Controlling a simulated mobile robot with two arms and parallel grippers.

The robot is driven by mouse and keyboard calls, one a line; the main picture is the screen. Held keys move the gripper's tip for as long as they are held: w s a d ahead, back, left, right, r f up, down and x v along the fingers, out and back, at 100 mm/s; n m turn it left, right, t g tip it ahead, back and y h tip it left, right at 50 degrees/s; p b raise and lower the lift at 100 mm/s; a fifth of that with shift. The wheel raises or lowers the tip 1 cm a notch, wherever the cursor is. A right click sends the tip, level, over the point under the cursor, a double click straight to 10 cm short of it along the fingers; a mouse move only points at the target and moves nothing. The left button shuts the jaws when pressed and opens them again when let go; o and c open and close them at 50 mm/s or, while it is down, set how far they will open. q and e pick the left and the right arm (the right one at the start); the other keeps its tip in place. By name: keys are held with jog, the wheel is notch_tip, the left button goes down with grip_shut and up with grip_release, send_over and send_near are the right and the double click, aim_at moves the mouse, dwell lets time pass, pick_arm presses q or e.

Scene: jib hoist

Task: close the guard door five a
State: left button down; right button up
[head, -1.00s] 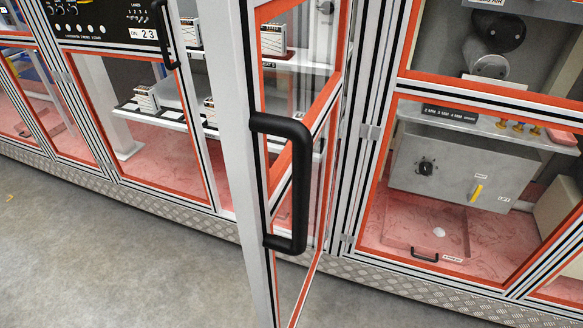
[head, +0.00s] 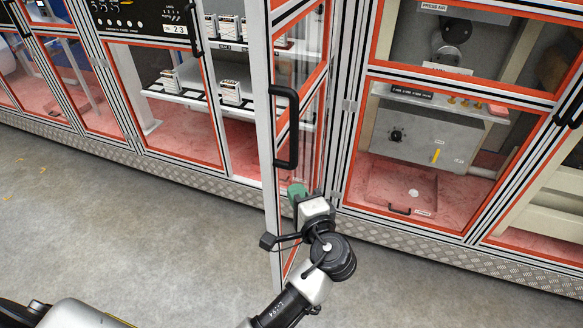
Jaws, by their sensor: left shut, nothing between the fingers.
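The guard door (head: 262,165) stands open, swung out toward me from the cabinet front. It has a pale frame, orange edging and a clear pane, and its hinge side is at the right. Its black bow handle (head: 292,128) is on the side facing me. My left gripper (head: 297,190) comes up from the bottom of the head view, its green tip just below the handle, in front of the door's lower pane. It is shut and empty. I cannot tell whether it touches the door. My arm hides part of the door's lower end. My right gripper is out of view.
Closed glazed panels flank the door. Behind the left glass are shelves (head: 185,95) with small boxes; the right bay holds a grey box (head: 415,130). A chequered metal plinth (head: 400,228) runs along the bottom. The grey floor (head: 120,220) in front is clear.

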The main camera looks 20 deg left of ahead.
aim_at(272, 149)
pick_arm(q)
jog(key=shift+n+y, duration=0.3)
jog(key=shift+y, duration=0.1)
jog(key=w+a+r+p, duration=0.1)
jog(key=w+a, duration=0.1)
jog(key=w+a+r+p, duration=0.1)
jog(key=w+a, duration=0.1)
jog(key=w+a+r+p, duration=0.1)
jog(key=w+a+p, duration=0.1)
jog(key=shift+w+a, duration=0.1)
jog(key=shift+w+a+f, duration=0.15)
jog(key=shift+w+a, duration=0.1)
jog(key=shift+w, duration=0.05)
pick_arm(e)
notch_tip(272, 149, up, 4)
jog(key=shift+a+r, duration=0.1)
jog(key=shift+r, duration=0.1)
